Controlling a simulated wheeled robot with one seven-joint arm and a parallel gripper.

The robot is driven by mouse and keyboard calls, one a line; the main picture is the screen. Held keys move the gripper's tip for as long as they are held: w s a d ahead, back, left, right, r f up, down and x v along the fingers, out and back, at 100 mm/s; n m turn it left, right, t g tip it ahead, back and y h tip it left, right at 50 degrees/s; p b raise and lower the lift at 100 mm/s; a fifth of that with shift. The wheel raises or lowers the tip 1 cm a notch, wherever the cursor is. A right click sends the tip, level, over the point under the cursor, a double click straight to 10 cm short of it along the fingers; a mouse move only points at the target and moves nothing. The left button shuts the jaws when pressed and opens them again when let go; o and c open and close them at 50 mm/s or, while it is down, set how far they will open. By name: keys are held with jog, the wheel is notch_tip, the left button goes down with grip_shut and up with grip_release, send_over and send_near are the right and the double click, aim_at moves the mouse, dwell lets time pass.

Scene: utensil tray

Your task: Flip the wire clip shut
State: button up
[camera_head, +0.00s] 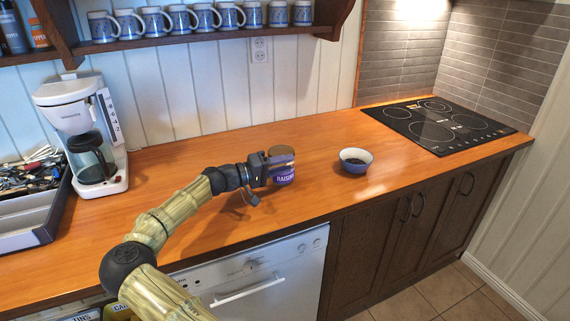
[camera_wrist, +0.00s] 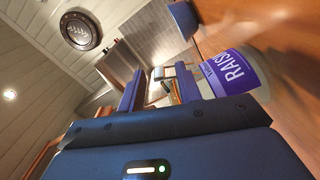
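A jar (camera_head: 284,176) with a purple RAISINS label stands upright on the wooden counter, with its brown lid (camera_head: 281,150) on top. Its label (camera_wrist: 232,72) also shows large and tilted at the right of the wrist view. My gripper (camera_head: 272,168) is at the jar's left side, near its upper part; I cannot tell whether it touches. In the wrist view the two blue fingers (camera_wrist: 159,88) are apart with nothing held between them, and the jar is to their right. I cannot make out the wire clip clearly.
A small bowl (camera_head: 355,160) with dark contents stands right of the jar. The black cooktop (camera_head: 436,124) is farther right. A coffee maker (camera_head: 83,130) and a utensil tray (camera_head: 30,237) are at the left. A shelf of mugs (camera_head: 195,17) hangs above.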

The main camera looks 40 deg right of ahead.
jog(key=shift+s+d, duration=0.1)
jog(key=shift+d, duration=0.2)
grip_shut()
jog(key=shift+w+d+r+n+p, duration=0.15)
jog(key=shift+w+n+p, duration=0.15)
jog(key=shift+n+p, duration=0.55)
grip_release()
